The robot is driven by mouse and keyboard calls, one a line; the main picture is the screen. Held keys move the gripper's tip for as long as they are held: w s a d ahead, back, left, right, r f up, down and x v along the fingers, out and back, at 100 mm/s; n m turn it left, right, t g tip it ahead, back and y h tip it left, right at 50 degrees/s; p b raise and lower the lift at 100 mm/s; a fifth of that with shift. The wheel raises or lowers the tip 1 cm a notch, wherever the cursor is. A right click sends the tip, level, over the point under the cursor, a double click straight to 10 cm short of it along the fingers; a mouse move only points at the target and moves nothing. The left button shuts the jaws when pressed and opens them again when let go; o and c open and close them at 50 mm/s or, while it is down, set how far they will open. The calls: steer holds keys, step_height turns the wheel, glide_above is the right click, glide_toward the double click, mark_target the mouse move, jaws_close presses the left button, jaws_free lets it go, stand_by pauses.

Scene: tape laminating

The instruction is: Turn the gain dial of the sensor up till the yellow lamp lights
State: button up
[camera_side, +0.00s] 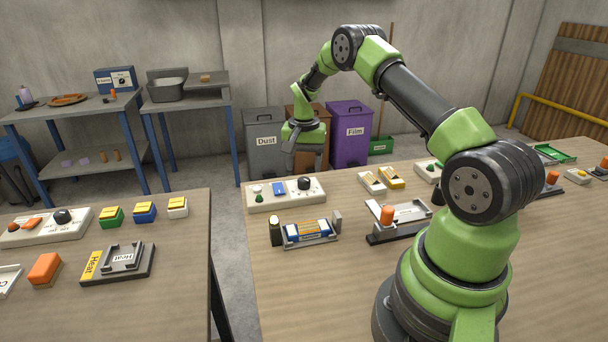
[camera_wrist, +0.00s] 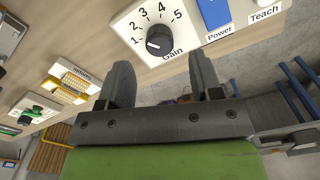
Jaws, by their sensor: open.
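The sensor's white panel (camera_side: 287,199) lies near the back left of the front table. Its black gain dial (camera_side: 304,183) is at the panel's right end; in the wrist view the dial (camera_wrist: 158,41) has a "Gain" label and a scale from 1 to 5. Its pale mark seems to point left, near 1. My gripper (camera_side: 306,168) is above and behind the dial, pointing down. In the wrist view its jaws (camera_wrist: 160,62) are open and empty, with the dial beyond and between the tips, apparently untouched. I cannot make out a lit yellow lamp.
A blue Power button (camera_wrist: 216,14) and a white Teach button (camera_wrist: 261,12) sit beside the dial. A green dome (camera_side: 259,198) is at the panel's left. A tape holder (camera_side: 308,233) stands in front.

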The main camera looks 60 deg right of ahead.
mark_target(303, 179)
step_height(303, 179, up, 6)
steer(key=shift+f, duration=0.1)
steer(key=s+a+r+n+t, duration=0.2)
steer(key=a+r, duration=0.4)
steer(key=r, duration=0.2)
steer(key=s+a+r+n+t, duration=0.1)
steer(key=s+a+r+n, duration=0.1)
steer(key=a+r, duration=0.55)
steer(key=s+a+r+n+t+y, duration=0.1)
steer(key=s+a+n+t, duration=0.1)
steer(key=s+a, duration=0.3)
steer(key=s+a+r+n+t+y, duration=0.1)
steer(key=s+a+n+t, duration=0.1)
steer(key=s+a, duration=0.4)
steer(key=s+n, duration=0.1)
steer(key=s, duration=0.4)
steer(key=shift+s+r, duration=0.4)
